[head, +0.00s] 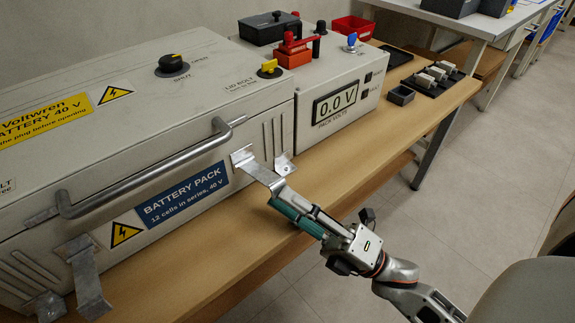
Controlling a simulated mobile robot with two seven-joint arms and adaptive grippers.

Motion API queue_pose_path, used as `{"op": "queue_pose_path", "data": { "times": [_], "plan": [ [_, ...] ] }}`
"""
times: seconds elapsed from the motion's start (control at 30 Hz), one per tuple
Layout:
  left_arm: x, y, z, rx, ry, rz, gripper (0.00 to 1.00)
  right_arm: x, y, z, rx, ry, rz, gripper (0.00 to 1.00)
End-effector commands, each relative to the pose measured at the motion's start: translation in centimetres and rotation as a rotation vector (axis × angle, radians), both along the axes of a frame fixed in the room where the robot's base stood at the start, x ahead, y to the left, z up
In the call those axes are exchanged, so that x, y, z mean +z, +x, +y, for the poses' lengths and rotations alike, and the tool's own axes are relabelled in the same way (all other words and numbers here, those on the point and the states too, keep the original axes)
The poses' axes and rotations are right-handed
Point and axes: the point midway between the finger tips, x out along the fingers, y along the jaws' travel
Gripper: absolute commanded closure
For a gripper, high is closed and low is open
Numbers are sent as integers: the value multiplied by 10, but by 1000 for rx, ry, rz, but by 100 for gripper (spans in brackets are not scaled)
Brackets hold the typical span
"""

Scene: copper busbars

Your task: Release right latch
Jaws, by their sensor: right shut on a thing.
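The battery pack box (200,230) is grey, with a long bar handle along its front. The right latch (258,169) is a bent metal plate near the box's front right corner, and it sticks out from the front face. A small metal bracket (285,165) shows just beside it on the right. My right gripper (282,198), with green fingers, is shut on the latch's outer end, and the fingers partly hide that end. The left latch (84,277) hangs down the front at the lower left. My left gripper is not in view.
The wooden bench's front strip (215,245) is clear.

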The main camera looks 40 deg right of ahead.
Motion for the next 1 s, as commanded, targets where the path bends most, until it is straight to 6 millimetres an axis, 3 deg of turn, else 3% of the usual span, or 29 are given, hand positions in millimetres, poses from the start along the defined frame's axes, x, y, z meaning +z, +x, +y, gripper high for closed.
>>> {"op": "queue_pose_path", "data": {
  "times": [0.03, 1.0],
  "plan": [
    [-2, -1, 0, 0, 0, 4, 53, -13, 2, -6, -17, -10, 24, 80],
    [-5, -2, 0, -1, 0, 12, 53, -70, -22, -31, -19, -17, 34, 81]
  ]
}}
